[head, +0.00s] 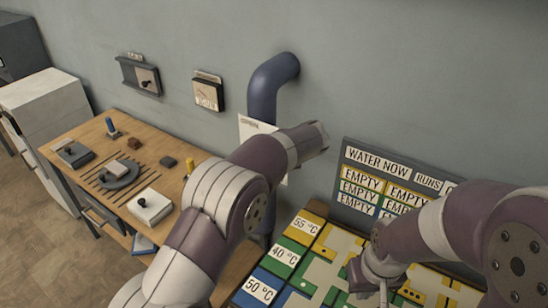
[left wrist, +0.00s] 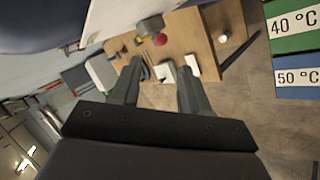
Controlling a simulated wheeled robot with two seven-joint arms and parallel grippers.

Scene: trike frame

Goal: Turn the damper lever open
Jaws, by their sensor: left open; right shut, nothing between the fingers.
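A blue duct pipe (head: 265,92) bends out of the wall and runs down behind my left arm. A white sign (head: 250,127) beside it shows part of the word OPEN; my arm hides the rest. The damper lever does not show in the head view. In the left wrist view a red knob (left wrist: 160,40) beside a grey round part (left wrist: 150,26) may be the lever; it lies beyond the fingertips, apart from them. My left gripper (left wrist: 158,75) is open and empty. My right gripper (head: 382,292) is shut and empty above the coloured board.
A wooden table (head: 75,140) with stamps and small blocks stands at the left. A coloured temperature board (head: 262,288) lies in front, with a WATER NOW sign (head: 345,212) behind it. Two wall holders (head: 128,74) (head: 208,92) hang left of the pipe.

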